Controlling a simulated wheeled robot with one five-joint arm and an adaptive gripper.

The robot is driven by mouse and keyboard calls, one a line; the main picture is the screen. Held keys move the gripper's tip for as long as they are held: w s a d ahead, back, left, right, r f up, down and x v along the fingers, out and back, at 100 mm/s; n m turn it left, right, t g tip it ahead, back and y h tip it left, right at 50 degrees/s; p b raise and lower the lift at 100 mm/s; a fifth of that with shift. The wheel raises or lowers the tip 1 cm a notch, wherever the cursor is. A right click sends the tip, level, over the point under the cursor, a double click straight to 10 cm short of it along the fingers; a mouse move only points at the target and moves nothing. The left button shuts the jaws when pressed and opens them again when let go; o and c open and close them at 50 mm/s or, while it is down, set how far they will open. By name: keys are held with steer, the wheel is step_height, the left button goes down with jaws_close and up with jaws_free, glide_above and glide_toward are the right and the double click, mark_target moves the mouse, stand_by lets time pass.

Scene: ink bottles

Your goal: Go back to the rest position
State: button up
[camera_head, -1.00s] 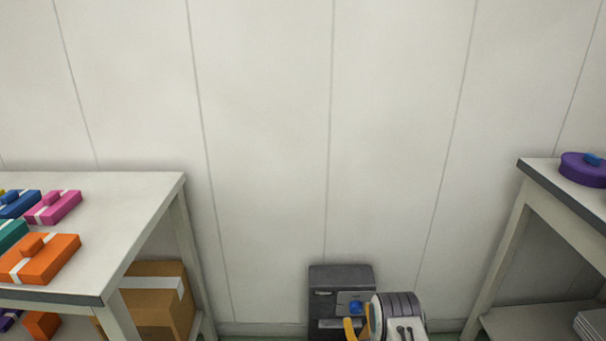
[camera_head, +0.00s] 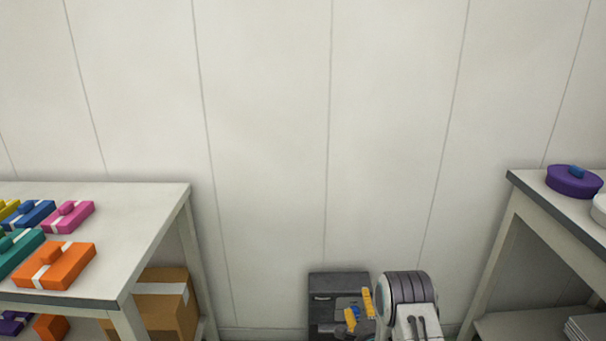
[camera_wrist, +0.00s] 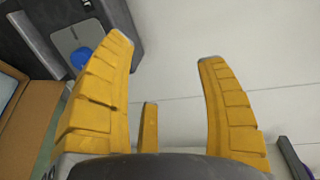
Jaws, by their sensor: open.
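My gripper (camera_wrist: 165,65) is open in the wrist view, its yellow fingers spread apart with nothing between them. In the head view my gripper (camera_head: 358,308) shows low in the middle, in front of a dark grey box-shaped unit (camera_head: 338,281) near the wall. In the wrist view the dark unit (camera_wrist: 38,22) lies at the upper left, with a blue round part (camera_wrist: 81,58) on its lighter panel. My gripper partly covers the unit in the head view.
A left table (camera_head: 160,205) holds several coloured boxes, including an orange one (camera_head: 62,270); a cardboard box (camera_head: 165,307) sits below. A right table (camera_head: 540,207) bears a purple round container (camera_head: 574,183) and a white item (camera_head: 600,208). The wall between the tables is bare.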

step_height(320, 180, up, 18)
steer(key=n+g+p, duration=0.3)
steer(key=n+p, duration=0.1)
steer(key=p, duration=0.3)
steer(key=s+r+n+g+p, duration=0.3)
steer(key=s+r+n+p, duration=0.25)
steer(key=r, duration=0.85)
steer(key=s+r+n+g+p, duration=0.3)
steer(key=s+r+p, duration=0.4)
steer(key=s, duration=0.9)
steer(key=s+r+n+g+p, duration=0.3)
steer(key=s+r+n+p, duration=0.2)
steer(key=s+r, duration=0.7)
steer(key=s+p, duration=0.1)
steer(key=s, duration=0.4)
steer(key=shift+d+r+g+p, duration=0.2)
steer(key=shift+r+g+p, duration=0.15)
steer(key=shift+r+g, duration=0.05)
steer(key=shift+n, duration=0.25)
